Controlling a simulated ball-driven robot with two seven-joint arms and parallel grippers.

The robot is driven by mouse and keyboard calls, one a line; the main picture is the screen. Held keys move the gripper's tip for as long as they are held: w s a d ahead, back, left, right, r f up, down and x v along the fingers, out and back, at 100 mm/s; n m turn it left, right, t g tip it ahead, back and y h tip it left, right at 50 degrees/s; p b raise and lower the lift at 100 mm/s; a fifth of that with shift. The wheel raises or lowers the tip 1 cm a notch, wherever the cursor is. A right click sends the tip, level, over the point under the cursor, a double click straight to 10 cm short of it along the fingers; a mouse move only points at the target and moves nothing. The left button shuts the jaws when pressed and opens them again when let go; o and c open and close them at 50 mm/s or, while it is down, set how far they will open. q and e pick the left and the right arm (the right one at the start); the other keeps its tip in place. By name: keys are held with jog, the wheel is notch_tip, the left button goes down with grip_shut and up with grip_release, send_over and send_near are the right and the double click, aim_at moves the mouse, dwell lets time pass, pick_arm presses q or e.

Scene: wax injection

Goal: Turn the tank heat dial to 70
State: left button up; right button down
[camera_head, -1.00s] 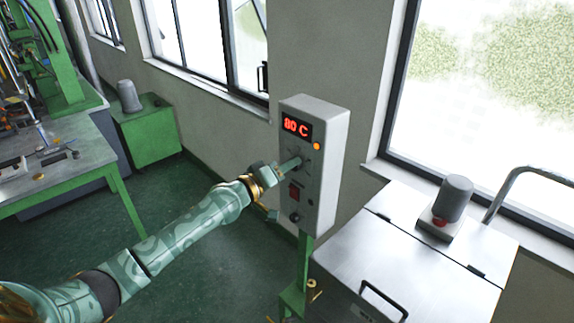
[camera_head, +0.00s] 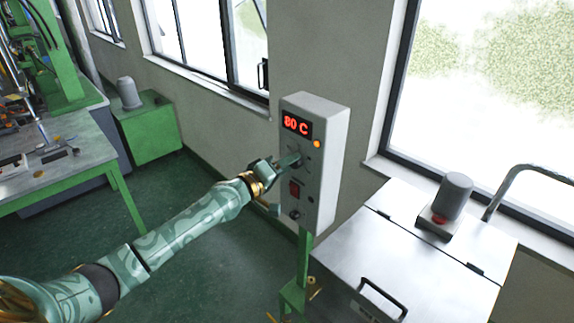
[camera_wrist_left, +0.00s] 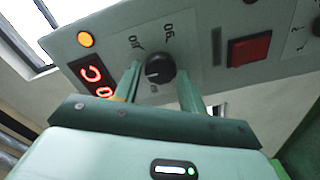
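The control box (camera_head: 322,170) is a grey box on a green post. Its red display (camera_head: 297,126) reads 80 C in the head view, and part of it (camera_wrist_left: 92,78) shows in the wrist view. The heat dial (camera_wrist_left: 160,69) is a round black knob with a light pointer mark, amid printed labels. My left gripper (camera_wrist_left: 160,78) is in front of the dial, one finger on each side of it. The fingers stand apart, with gaps visible beside the knob. In the head view the gripper (camera_head: 283,184) partly covers the box front. My right gripper is out of view.
An orange lamp (camera_head: 317,144) and a red switch (camera_wrist_left: 249,49) are on the box face. A metal-topped cabinet (camera_head: 400,255) with a grey cylinder (camera_head: 453,198) stands at right. A green-framed workbench (camera_head: 60,165) is at left. The floor between is clear.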

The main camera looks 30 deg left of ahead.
pick_arm(q)
jog(key=shift+o, duration=0.8)
jog(key=v, duration=1.6)
jog(key=shift+b, duration=0.35)
jog(key=shift+s+a+f, duration=0.1)
jog(key=shift+a, duration=0.05)
